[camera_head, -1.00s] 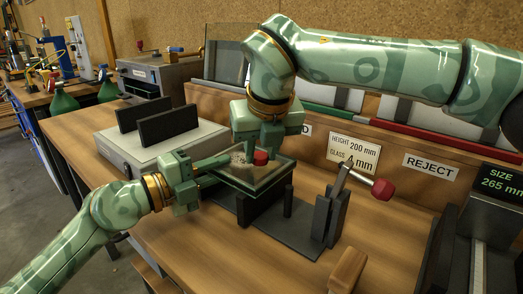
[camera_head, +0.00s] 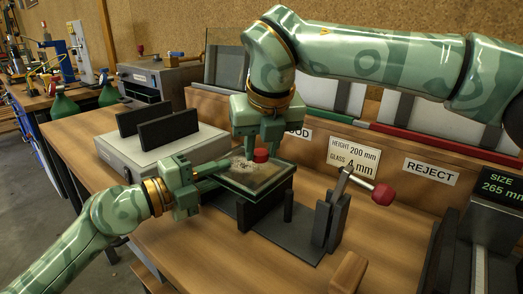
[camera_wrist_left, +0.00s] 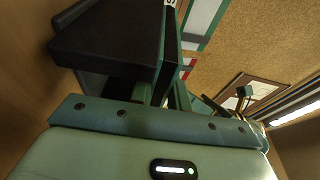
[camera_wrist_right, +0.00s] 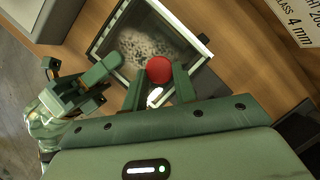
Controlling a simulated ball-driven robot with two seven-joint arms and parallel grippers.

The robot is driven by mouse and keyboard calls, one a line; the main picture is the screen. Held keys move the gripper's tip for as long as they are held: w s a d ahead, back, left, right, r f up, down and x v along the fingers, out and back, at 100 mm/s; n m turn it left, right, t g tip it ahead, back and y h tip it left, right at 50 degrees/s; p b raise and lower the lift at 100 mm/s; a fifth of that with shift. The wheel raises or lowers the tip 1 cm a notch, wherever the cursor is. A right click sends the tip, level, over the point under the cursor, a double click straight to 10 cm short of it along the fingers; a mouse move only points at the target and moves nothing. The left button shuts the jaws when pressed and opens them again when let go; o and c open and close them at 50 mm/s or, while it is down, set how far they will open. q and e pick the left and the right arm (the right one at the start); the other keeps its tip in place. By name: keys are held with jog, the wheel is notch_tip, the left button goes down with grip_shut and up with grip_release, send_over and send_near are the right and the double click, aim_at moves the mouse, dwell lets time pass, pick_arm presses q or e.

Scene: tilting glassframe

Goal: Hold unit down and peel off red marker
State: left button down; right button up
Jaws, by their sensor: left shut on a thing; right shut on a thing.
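The unit, a square glass pane with a dark frame (camera_head: 262,192), rests on a black stand and has a grey speckled patch. The red marker (camera_head: 260,155), a small round red piece, shows at its upper side. My right gripper (camera_head: 258,146) reaches down from above and is shut on the red marker. In the right wrist view the marker (camera_wrist_right: 159,70) sits at the fingertips; whether it touches the glass cannot be told. My left gripper (camera_head: 222,168) is shut on the unit's left edge; it also shows in the right wrist view (camera_wrist_right: 98,74).
A grey box (camera_head: 150,150) with two black blocks is behind on the left. A wooden block (camera_head: 348,272) lies at the front. The board with signs (camera_head: 431,171) runs behind.

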aim_at(262, 155)
pick_arm(q)
jog(key=shift+f, duration=0.3)
pick_arm(e)
jog(key=shift+r, duration=3)
pick_arm(q)
jog(key=c, duration=1.3)
grip_release()
jog(key=shift+o, duration=0.2)
jog(key=shift+r, duration=0.15)
